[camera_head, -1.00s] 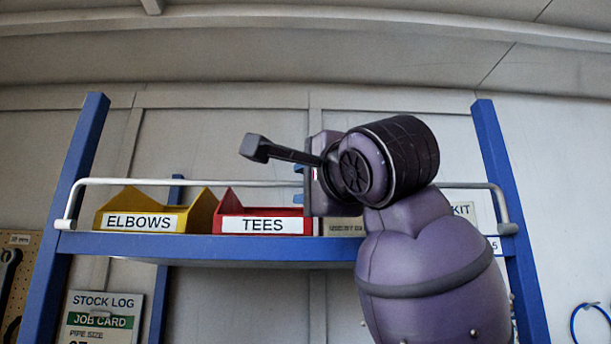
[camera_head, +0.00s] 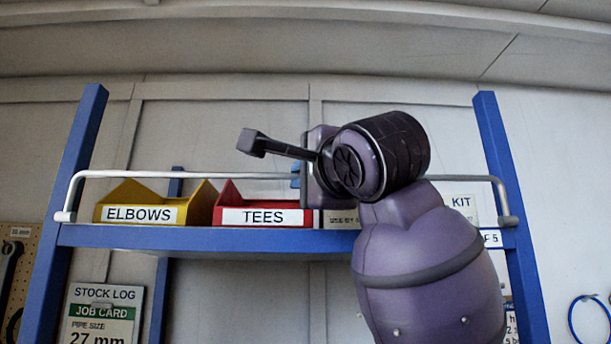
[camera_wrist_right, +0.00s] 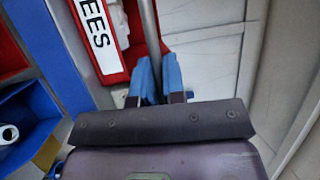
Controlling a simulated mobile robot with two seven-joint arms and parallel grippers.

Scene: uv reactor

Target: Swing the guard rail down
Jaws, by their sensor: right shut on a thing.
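The guard rail (camera_head: 235,175) is a pale metal bar along the front of the blue shelf, raised above the bins, its bent ends reaching down to pivots near the two posts. My right gripper (camera_head: 297,178) is at the middle of the rail, partly hidden by my wrist in the head view. In the right wrist view, the blue fingers of my right gripper (camera_wrist_right: 159,80) are closed around the rail (camera_wrist_right: 149,30). My left gripper is in neither view.
A yellow ELBOWS bin (camera_head: 195,205) and a red TEES bin (camera_head: 262,217) stand on the blue shelf (camera_head: 200,238) behind the rail. Blue posts (camera_head: 75,160) (camera_head: 497,160) stand at both ends. A stock log card (camera_head: 103,312) hangs below at left.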

